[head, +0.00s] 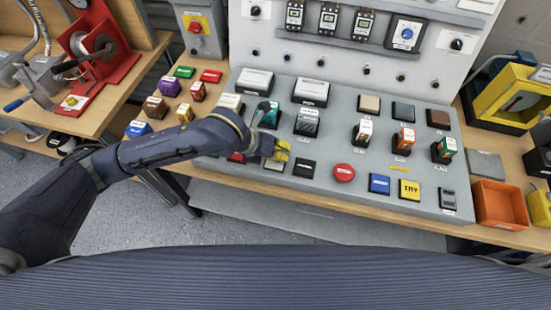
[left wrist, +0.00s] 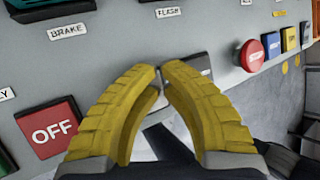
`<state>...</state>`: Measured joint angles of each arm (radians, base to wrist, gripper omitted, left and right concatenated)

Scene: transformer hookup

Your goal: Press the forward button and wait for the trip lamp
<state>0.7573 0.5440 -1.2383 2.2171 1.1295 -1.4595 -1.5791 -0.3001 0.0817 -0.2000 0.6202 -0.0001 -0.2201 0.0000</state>
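The grey sloped control panel (head: 330,182) carries several buttons and lamps. My left gripper (head: 280,150) is over its front left part, its yellow fingers curved with tips together and nothing seen held. In the left wrist view the gripper (left wrist: 162,72) is in front of a pale button (left wrist: 157,104) and a dark button (left wrist: 197,66), partly hidden behind the fingers. I cannot tell whether the tips touch either. A red OFF button (left wrist: 51,131) is left of the fingers. No label reading forward or trip is legible. My right gripper is not in view.
A red round button (head: 343,172), blue button (head: 379,183) and yellow TRY button (head: 409,190) line the panel's front to the right. An upright panel with dials (head: 405,33) stands behind. An orange bin (head: 500,204) is at right. Loose coloured blocks (head: 169,86) lie left.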

